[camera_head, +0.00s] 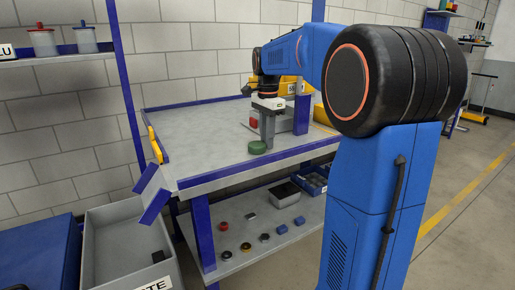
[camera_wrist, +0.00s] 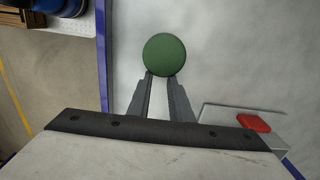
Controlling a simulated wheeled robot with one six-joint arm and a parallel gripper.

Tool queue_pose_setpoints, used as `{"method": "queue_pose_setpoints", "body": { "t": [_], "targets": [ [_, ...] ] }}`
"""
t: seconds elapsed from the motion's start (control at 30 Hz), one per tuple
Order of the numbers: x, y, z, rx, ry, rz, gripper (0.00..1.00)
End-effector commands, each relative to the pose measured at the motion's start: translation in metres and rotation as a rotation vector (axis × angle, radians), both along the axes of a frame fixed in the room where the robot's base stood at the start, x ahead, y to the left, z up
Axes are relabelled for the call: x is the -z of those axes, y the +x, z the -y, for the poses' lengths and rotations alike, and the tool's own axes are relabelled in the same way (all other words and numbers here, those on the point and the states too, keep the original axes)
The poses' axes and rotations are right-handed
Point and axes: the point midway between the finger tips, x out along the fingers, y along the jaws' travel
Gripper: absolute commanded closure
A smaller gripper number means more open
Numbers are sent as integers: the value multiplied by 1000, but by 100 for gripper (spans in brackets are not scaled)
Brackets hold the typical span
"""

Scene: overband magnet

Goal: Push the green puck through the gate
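The green puck (camera_head: 257,148) lies flat on the grey tabletop near its front edge. In the wrist view the puck (camera_wrist: 164,54) is just beyond my fingertips. My gripper (camera_head: 267,143) points down at the table, right beside the puck. Its two fingers (camera_wrist: 161,76) stand apart with a narrow gap and nothing between them. I cannot tell whether they touch the puck. At the table's left end, yellow pieces (camera_head: 156,145) stand by an opening with blue angled panels (camera_head: 154,207), which may be the gate.
A grey box (camera_head: 290,122) with a red piece (camera_head: 253,123) is behind my gripper. A grey bin (camera_head: 103,234) stands below the table's left corner. The lower shelf (camera_head: 285,248) holds several small parts. The tabletop left of the puck is clear.

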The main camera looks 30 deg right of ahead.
Motion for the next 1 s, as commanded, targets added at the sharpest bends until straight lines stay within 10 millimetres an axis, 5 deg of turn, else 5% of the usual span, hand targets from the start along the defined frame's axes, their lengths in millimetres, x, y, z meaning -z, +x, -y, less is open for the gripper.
{"method": "queue_pose_setpoints", "body": {
  "t": [1.0],
  "targets": [
    [0,-5,-41,-2,0,0,81]
  ]
}}
